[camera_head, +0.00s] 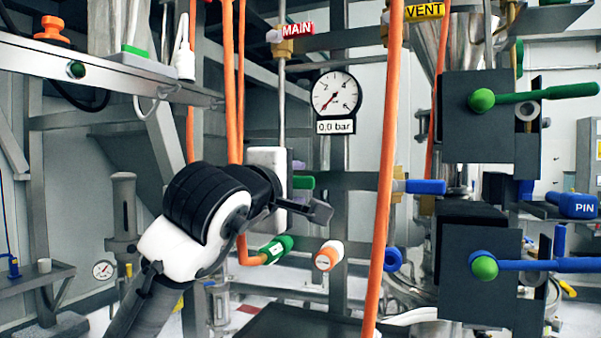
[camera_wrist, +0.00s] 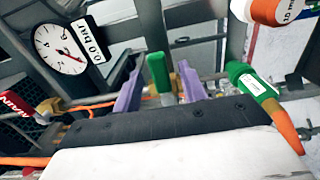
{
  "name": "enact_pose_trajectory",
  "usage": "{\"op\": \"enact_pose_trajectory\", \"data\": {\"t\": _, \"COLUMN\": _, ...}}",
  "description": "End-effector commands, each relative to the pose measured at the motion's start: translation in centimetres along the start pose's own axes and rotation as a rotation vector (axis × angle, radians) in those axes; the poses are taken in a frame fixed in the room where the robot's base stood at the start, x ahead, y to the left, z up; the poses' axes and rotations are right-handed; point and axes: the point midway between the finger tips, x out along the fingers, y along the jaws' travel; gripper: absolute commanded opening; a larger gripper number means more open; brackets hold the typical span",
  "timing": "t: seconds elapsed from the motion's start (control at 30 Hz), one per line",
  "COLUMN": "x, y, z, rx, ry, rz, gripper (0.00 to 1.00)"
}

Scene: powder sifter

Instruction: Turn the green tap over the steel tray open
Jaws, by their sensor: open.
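In the wrist view the tap's green handle (camera_wrist: 158,72) stands between the two purple fingers of my gripper (camera_wrist: 159,92). The fingers are open, with a gap on each side of the handle. I cannot tell how far the handle reaches between them. Brass fittings show beside the handle. A dark flat surface (camera_head: 285,322) lies below; I cannot tell if it is the steel tray.
A gauge (camera_head: 336,95) reading 0.0 bar hangs above. A green-collared orange hose end (camera_head: 277,248) and a white-and-orange cap (camera_head: 328,256) sit below the gripper. An orange hose (camera_head: 385,180) hangs to the right. Green and blue levers (camera_head: 540,93) stand farther right.

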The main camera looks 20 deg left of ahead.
Motion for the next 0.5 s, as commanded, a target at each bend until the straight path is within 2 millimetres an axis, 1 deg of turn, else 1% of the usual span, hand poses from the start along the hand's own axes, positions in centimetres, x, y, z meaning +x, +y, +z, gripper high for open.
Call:
{"op": "enact_pose_trajectory", "data": {"t": 0.03, "x": 0.8, "y": 0.3, "z": 0.0, "rx": 0.000, "ry": 0.001, "rz": -0.001, "gripper": 0.42}}
{"op": "enact_pose_trajectory", "data": {"t": 0.1, "x": 1.6, "y": 0.2, "z": 0.0, "rx": 0.000, "ry": 0.001, "rz": -0.001, "gripper": 0.42}}
{"op": "enact_pose_trajectory", "data": {"t": 0.2, "x": 2.3, "y": 0.1, "z": 0.0, "rx": 0.000, "ry": 0.001, "rz": 0.000, "gripper": 0.42}}
{"op": "enact_pose_trajectory", "data": {"t": 0.33, "x": 2.7, "y": 0.0, "z": 0.0, "rx": 0.000, "ry": 0.000, "rz": 0.001, "gripper": 0.42}}
{"op": "enact_pose_trajectory", "data": {"t": 0.5, "x": 2.7, "y": 0.0, "z": 0.0, "rx": 0.000, "ry": 0.000, "rz": 0.002, "gripper": 0.42}}
